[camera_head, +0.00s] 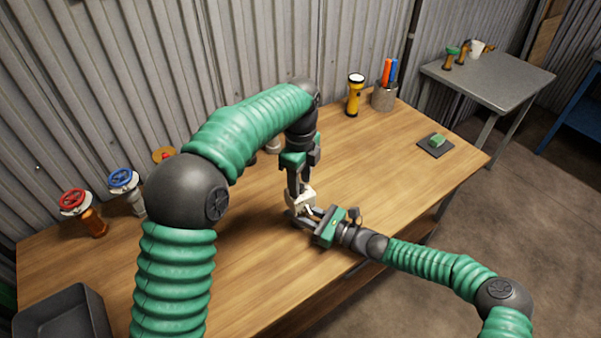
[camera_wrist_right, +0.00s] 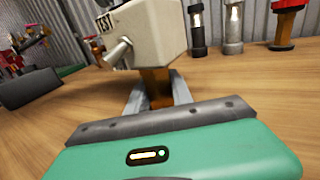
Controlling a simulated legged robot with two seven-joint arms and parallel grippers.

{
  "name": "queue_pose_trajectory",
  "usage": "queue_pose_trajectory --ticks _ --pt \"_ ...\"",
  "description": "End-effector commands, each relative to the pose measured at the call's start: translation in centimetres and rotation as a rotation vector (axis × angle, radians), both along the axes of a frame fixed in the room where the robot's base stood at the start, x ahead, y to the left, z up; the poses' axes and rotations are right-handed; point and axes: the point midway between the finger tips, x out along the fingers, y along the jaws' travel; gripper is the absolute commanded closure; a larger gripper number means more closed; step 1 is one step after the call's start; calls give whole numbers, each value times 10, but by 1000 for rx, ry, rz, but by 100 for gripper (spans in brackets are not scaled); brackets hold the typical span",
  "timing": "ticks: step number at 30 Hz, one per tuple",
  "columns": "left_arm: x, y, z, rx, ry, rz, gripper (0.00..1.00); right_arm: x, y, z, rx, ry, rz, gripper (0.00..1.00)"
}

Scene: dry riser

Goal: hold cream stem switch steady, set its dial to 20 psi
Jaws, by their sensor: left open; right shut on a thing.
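The cream stem switch (camera_head: 301,199) stands on the wooden table between my two grippers. In the right wrist view its cream box (camera_wrist_right: 148,38) has a TEST label and a small metal lever, above a brown stem (camera_wrist_right: 156,82). My right gripper (camera_head: 308,217) is shut on this stem, low under the box; its fingers show on both sides of the stem in the right wrist view (camera_wrist_right: 157,95). My left gripper (camera_head: 297,190) points down, open, right over the box. I cannot tell if it touches it. The dial and its reading are hidden from me.
At the back left stand a red-wheel valve (camera_head: 75,202), a blue-wheel valve (camera_head: 123,180) and an orange-wheel one (camera_head: 163,155). A dark tray (camera_head: 65,312) is at front left. A yellow flashlight (camera_head: 354,95) and pen cup (camera_head: 383,97) stand at the back. The right tabletop is mostly clear.

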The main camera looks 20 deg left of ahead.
Motion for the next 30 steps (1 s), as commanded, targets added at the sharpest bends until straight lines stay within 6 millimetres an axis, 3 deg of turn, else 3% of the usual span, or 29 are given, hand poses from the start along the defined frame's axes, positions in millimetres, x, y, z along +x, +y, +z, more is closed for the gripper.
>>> queue_pose_trajectory --ticks 10,15,28,29,30 --pt "3 0 80 -2 -7 0 56 0 0 0 -1 1 0 100" --pt "3 -1 107 -1 -3 -1 56 0 0 0 -1 1 0 100" --pt "2 0 115 0 -1 0 56 0 0 0 -1 1 0 100" --pt "2 0 115 0 -1 0 56 0 0 0 -1 1 0 70" --pt "2 0 115 0 -1 0 56 0 0 0 -1 1 0 65"
